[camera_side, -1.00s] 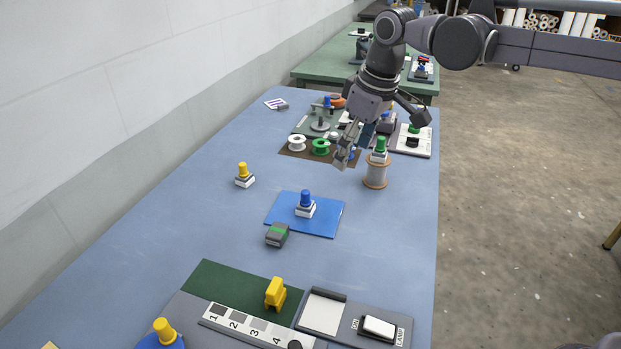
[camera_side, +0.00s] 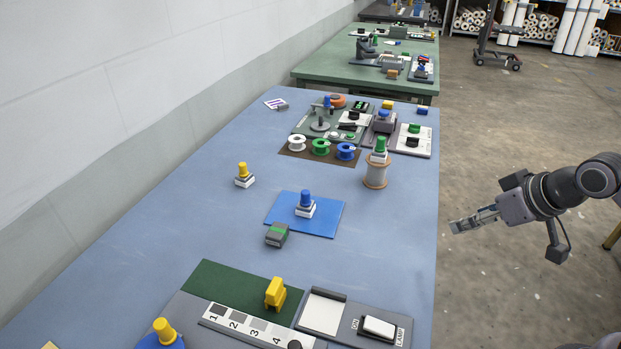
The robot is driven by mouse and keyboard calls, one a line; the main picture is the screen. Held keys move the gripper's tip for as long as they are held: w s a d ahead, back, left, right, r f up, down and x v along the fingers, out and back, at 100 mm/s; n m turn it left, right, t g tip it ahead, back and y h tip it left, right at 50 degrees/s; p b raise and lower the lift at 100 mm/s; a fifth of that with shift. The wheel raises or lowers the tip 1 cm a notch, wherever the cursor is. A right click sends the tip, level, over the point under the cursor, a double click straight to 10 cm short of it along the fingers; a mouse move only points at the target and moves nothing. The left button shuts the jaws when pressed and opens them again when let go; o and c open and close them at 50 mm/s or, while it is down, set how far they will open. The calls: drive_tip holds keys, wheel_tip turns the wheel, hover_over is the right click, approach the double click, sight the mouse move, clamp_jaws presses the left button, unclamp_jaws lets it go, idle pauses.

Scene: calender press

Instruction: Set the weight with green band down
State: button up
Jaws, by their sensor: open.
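A dark grey block with a green band (camera_side: 277,235) sits on the blue table (camera_side: 200,215), just off the front left edge of the blue mat (camera_side: 325,226). Nothing holds it. My gripper (camera_side: 455,227) is out past the table's right edge, over the floor side, and points left. It is open, with nothing seen between its fingers, and is well apart from the block.
A blue-knobbed stamp (camera_side: 306,205) stands on the mat and a yellow-knobbed one (camera_side: 243,176) to its left. A green-knobbed stamp (camera_side: 380,150) stands on a copper-coloured spool (camera_side: 376,173). A panel with a yellow piece (camera_side: 275,292) lies in front.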

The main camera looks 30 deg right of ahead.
idle(0.4)
drive_tip(key=w+a+r+n+g+h, duration=0.1)
drive_tip(key=w+a+r+n, duration=0.1)
drive_tip(key=w+n, duration=0.3)
drive_tip(key=n+t+h, duration=0.1)
drive_tip(key=n+h, duration=0.5)
drive_tip(key=n, duration=1.1)
hover_over(277, 232)
drive_tip(key=s+d, duration=0.3)
drive_tip(key=d, duration=0.2)
wheel_tip(277, 232, down, 4)
drive_tip(key=s+a+f+n, duration=0.1)
drive_tip(key=a+f, duration=0.1)
drive_tip(key=a, duration=0.2)
drive_tip(key=s+a+f+n+t+h, duration=0.1)
drive_tip(key=a+f+n, duration=0.1)
drive_tip(key=a, duration=0.2)
drive_tip(key=s+a+f+n+t+h, duration=0.1)
drive_tip(key=a+f+n, duration=0.1)
drive_tip(key=a, duration=0.1)
drive_tip(key=shift+s+a+f, duration=0.2)
drive_tip(key=shift+a+f, duration=0.05)
drive_tip(key=shift+a, duration=0.15)
drive_tip(key=shift+t+h, duration=0.3)
drive_tip(key=x, duration=1)
drive_tip(key=shift+w+d+f, duration=0.15)
drive_tip(key=shift+d, duration=0.1)
clamp_jaws()
